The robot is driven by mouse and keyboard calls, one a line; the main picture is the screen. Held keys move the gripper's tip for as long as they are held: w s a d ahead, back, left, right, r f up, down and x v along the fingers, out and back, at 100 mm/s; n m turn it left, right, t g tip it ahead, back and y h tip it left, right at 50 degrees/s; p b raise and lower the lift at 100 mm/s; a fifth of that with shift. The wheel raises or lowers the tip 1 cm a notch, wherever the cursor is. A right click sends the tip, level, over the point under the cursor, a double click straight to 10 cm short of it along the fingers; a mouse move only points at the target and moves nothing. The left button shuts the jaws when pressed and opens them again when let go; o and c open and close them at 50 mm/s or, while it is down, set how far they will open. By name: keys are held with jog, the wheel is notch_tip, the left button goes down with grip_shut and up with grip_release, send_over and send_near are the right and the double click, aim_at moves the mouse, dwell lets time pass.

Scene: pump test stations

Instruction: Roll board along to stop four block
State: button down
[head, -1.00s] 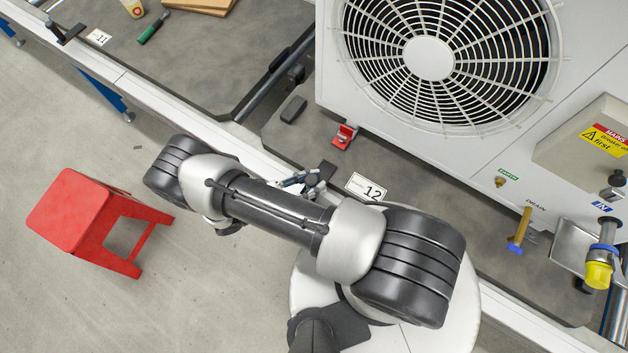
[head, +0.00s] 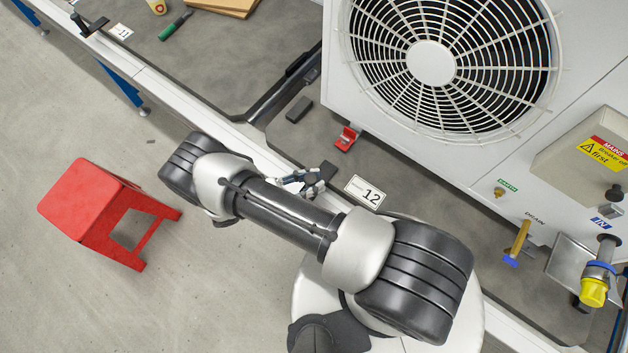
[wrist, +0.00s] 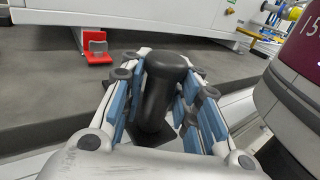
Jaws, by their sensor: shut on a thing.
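The grey board (head: 420,195) numbered 12 sits on the white-edged rail and carries a large fan unit (head: 500,170). My gripper (head: 312,181) is at its near edge, left of the number plate (head: 365,191), partly behind my arm. In the wrist view my gripper (wrist: 163,105) is shut on a black upright handle (wrist: 160,88), its blue-padded fingers on both sides.
A second grey board (head: 215,75) lies left of board 12, across a narrow gap, with a green-handled tool (head: 174,26) on it. A red bracket (head: 347,139) and a dark small block (head: 299,109) are on board 12. A red stool (head: 80,195) stands on the floor at left.

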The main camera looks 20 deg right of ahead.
jog(key=c, duration=1.1)
grip_release()
jog(key=shift+s, duration=0.2)
